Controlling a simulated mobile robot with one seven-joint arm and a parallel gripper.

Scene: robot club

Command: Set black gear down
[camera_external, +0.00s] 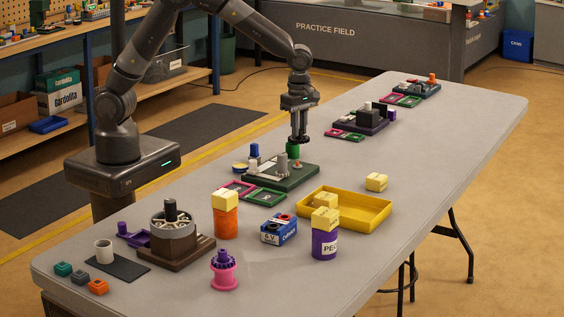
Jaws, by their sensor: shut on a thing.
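My gripper (299,133) points straight down above the far right end of a dark green board (291,181). It is shut on a small dark piece at its fingertips, which looks like the black gear (299,140). The piece is too small to make out teeth. A green cylinder (292,151) stands just below the fingertips. I cannot tell whether the held piece touches it.
Pink and green trays (265,196) lie in front of the board. A yellow tray (350,210) is to its right. An orange jar (225,222), blue box (278,231) and purple jar (324,244) stand nearer.

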